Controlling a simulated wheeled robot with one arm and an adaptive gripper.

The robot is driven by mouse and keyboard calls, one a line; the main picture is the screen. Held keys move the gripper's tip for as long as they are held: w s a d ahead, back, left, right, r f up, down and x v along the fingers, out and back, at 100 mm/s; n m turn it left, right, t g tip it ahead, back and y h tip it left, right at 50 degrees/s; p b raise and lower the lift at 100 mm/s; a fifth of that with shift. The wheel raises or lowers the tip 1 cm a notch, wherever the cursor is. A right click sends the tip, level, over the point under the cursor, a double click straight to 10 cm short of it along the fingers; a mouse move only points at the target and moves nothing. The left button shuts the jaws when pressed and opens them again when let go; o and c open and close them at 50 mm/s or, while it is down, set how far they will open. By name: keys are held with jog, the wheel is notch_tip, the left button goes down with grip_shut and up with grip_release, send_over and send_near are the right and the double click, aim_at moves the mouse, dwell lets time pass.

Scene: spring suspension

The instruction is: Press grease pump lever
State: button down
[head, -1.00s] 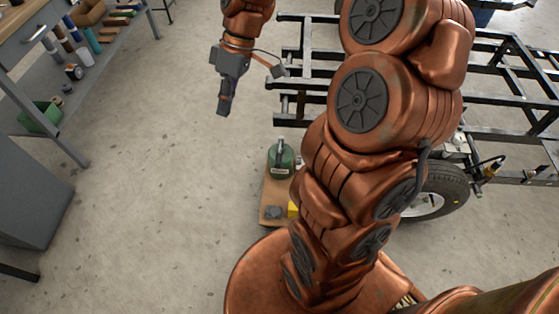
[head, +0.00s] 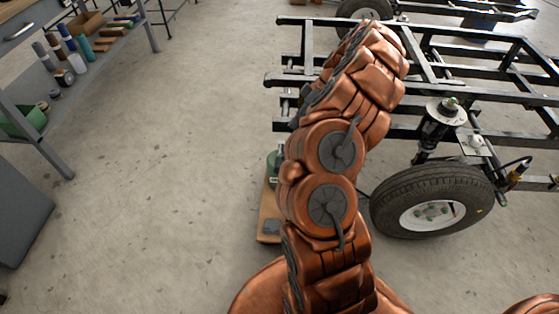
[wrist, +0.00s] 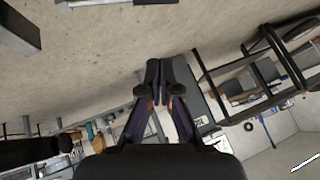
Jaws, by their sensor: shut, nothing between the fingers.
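A green canister (head: 272,168), which looks like the grease pump, stands on a wooden board (head: 266,228) on the floor. In the head view my arm covers most of it, and no lever can be made out. My gripper (wrist: 164,78) shows in the wrist view with its dark fingers together and empty. It points away over the workshop, and the green canister is not visible in that view. In the head view my gripper is hidden behind my arm.
A black trailer frame (head: 300,82) with a wheel (head: 432,205) and a spring suspension strut (head: 437,128) stands on the right. A shelf with bottles and a green bin (head: 22,122) is at the left. The floor between is clear.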

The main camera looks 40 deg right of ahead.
jog(key=shift+f, duration=0.2)
jog(key=b, duration=0.2)
send_over(280, 161)
jog(key=w, duration=0.1)
notch_tip(280, 161, down, 8)
jog(key=shift+w+r, duration=0.1)
jog(key=shift+w, duration=0.05)
jog(key=shift+s+f, duration=0.2)
jog(key=shift+f, duration=0.35)
jog(key=shift+s+f, duration=0.2)
jog(key=shift+f, duration=0.35)
jog(key=shift+s+f+b, duration=0.35)
jog(key=shift+f, duration=0.35)
jog(key=shift+a, duration=0.15)
